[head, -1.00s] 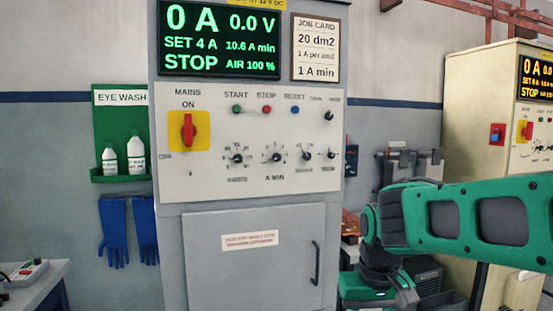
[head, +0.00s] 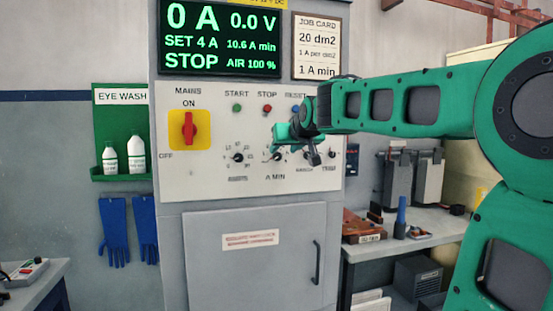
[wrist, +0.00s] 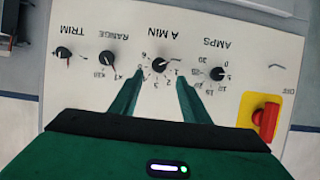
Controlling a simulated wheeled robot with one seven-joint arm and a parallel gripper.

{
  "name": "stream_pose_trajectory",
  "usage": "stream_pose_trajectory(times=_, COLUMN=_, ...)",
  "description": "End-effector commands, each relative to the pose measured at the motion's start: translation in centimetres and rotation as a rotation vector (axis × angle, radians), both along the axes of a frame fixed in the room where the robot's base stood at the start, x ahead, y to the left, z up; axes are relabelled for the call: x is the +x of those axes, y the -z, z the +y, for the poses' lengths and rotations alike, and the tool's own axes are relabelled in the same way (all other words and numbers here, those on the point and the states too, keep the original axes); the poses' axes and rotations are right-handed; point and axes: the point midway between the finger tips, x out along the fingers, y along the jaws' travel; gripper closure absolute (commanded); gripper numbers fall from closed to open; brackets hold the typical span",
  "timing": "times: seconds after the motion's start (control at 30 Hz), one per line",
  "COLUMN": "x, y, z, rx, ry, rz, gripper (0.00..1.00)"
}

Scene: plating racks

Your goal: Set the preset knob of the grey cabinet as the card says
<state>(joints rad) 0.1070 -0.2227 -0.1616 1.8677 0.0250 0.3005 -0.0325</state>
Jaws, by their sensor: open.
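The grey cabinet (head: 170,235) stands ahead with its white control panel. Its display (head: 220,40) reads 0 A, 0.0 V, SET 4 A, 10.6 A min, STOP, AIR 100 %. The job card (head: 316,45) reads 20 dm2, 1 A per dm2, 1 A min. The preset knob, labelled A MIN, (head: 277,156) is black on a numbered dial; it also shows upside down in the wrist view (wrist: 159,59). My gripper (wrist: 160,82) is open and empty, its fingertips either side of and a little below the knob in that view. I cannot tell contact.
The AMPS knob (wrist: 217,74) and RANGE knob (wrist: 106,58) flank the A MIN dial. The red mains switch (head: 190,129) is at ON. START (head: 237,107) and STOP (head: 267,108) buttons sit above. A bench with tools (head: 430,225) stands right of the cabinet.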

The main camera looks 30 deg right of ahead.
Motion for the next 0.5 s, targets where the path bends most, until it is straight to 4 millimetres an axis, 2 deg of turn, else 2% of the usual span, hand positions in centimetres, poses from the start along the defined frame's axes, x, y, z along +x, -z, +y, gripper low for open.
stream_pose_trajectory(times=0.1, x=2.0, y=1.0, z=-0.7, rx=0.001, ry=0.003, rz=0.004, gripper=0.58)
stream_pose_trajectory(times=0.3, x=4.7, y=2.2, z=-1.5, rx=0.001, ry=0.003, rz=0.003, gripper=0.58)
stream_pose_trajectory(times=0.5, x=6.3, y=2.8, z=-2.0, rx=0.000, ry=0.003, rz=0.002, gripper=0.58)
